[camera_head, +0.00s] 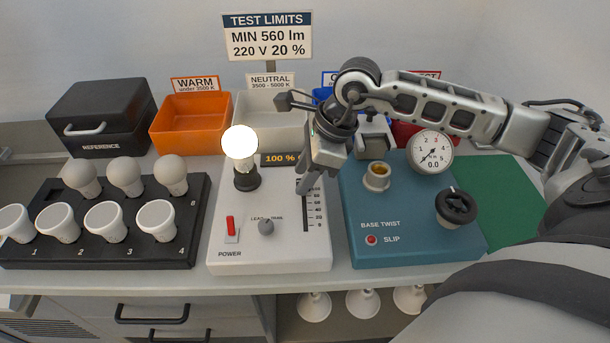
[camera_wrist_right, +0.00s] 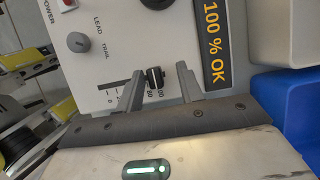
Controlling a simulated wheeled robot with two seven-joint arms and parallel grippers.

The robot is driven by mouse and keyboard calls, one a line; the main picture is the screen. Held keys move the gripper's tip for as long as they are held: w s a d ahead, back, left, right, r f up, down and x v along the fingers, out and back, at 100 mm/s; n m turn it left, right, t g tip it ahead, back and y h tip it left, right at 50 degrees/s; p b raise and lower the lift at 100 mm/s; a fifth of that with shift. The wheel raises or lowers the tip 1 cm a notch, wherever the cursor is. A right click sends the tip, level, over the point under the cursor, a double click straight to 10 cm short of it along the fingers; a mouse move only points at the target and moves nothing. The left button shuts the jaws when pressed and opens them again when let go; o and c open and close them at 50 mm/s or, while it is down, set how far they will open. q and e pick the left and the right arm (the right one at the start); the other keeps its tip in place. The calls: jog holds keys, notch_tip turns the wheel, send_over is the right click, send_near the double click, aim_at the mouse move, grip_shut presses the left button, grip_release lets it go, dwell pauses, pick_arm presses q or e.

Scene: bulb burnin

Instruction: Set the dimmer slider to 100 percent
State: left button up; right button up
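The white dimmer panel (camera_head: 275,246) stands mid-table, with a slot and a scale (camera_head: 312,212) on its right side. The dark slider knob (camera_wrist_right: 155,77) sits at the high end of the scale, by the 80 and 100 marks. The panel's display (camera_wrist_right: 215,42) reads "100 % OK". My right gripper (camera_head: 303,188) is over the upper end of the slot and hides the knob in the head view. In the wrist view its fingers (camera_wrist_right: 158,82) stand open on either side of the knob, with gaps. My left gripper is not in view.
A lit bulb (camera_head: 240,146) stands in the panel's socket. A bulb rack (camera_head: 100,247) is on the left and a teal base twist unit (camera_head: 413,235) on the right. Orange (camera_head: 190,123) and white (camera_head: 262,117) bins stand behind.

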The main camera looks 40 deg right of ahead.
jog(key=shift+s+d+r, duration=0.15)
jog(key=shift+r, duration=0.3)
jog(key=v, duration=1.5)
jog(key=shift+b, duration=0.35)
